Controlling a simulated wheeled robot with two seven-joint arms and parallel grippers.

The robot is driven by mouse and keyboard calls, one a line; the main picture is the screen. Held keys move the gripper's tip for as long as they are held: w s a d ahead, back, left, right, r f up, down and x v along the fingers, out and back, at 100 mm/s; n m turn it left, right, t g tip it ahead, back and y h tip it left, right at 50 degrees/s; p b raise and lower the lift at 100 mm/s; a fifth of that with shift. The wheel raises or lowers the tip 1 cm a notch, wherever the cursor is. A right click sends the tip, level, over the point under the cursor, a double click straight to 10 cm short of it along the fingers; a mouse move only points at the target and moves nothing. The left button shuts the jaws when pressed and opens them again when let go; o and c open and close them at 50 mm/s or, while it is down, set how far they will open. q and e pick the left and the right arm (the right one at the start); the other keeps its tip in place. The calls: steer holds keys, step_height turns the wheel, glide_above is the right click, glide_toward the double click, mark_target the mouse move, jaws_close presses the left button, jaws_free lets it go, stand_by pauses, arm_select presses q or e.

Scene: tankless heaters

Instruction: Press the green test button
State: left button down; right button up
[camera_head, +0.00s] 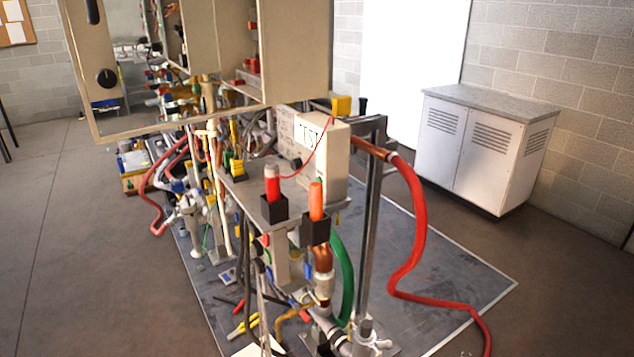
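A pale box (321,152) with dark lettering that seems to read "TEST" stands on the metal shelf of the heater rig, right of the picture's middle. I cannot make out a green button on it for certain. A small green part (237,166) shows beside yellow pieces on the shelf's left side, but it is too small to identify. A red cylinder (272,184) and an orange cylinder (316,200) stand upright in black holders at the shelf's front. Neither of my grippers shows in the head view.
A large open beige cabinet (295,52) overhangs the rig at the upper left. A red hose (409,220) curves down the right side and a green hose (343,280) hangs below the shelf. A white vented cabinet (483,150) stands at the right wall.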

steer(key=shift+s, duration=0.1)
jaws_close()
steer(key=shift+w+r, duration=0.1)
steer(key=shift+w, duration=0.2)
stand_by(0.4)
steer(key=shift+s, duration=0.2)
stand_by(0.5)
